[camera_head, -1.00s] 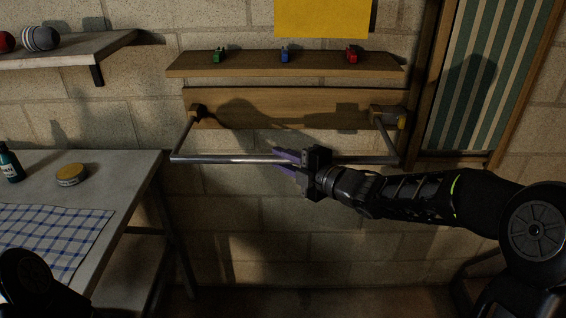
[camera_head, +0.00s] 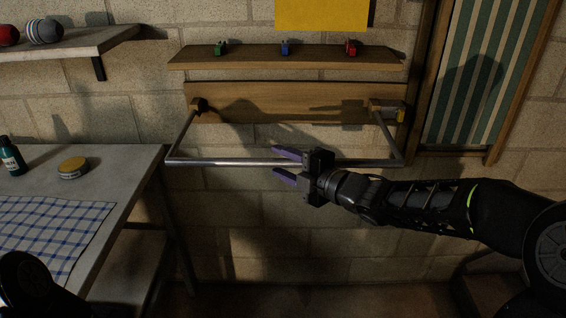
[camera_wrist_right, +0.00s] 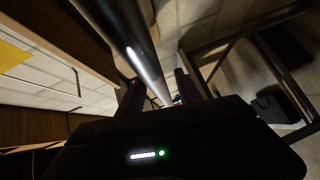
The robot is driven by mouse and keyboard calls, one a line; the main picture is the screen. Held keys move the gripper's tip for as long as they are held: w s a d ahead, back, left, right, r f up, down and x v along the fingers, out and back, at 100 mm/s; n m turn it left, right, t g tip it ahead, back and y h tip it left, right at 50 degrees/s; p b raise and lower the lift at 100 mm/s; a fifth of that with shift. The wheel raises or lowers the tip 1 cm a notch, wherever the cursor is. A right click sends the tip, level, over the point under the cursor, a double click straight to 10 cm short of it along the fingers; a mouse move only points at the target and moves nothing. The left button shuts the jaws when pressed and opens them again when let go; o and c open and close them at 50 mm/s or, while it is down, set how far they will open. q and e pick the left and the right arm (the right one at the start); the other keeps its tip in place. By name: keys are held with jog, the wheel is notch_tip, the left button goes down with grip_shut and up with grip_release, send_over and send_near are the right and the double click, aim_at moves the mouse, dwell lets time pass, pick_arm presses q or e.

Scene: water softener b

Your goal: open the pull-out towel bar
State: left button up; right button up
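The pull-out towel bar (camera_head: 225,162) is a metal rod on two side arms, standing out from a wooden wall board (camera_head: 255,90) with a mount at each end. My left gripper is out of view.
A wooden shelf (camera_head: 250,57) with small green, blue and red toys is above the bar. A striped panel (camera_head: 480,75) hangs at right. Below the bar is bare wall.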

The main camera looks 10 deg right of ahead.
aim_at(289, 166)
jog(key=v, duration=0.7)
jog(key=shift+s+d, duration=0.2)
jog(key=shift+s, duration=0.15)
dwell(0.4)
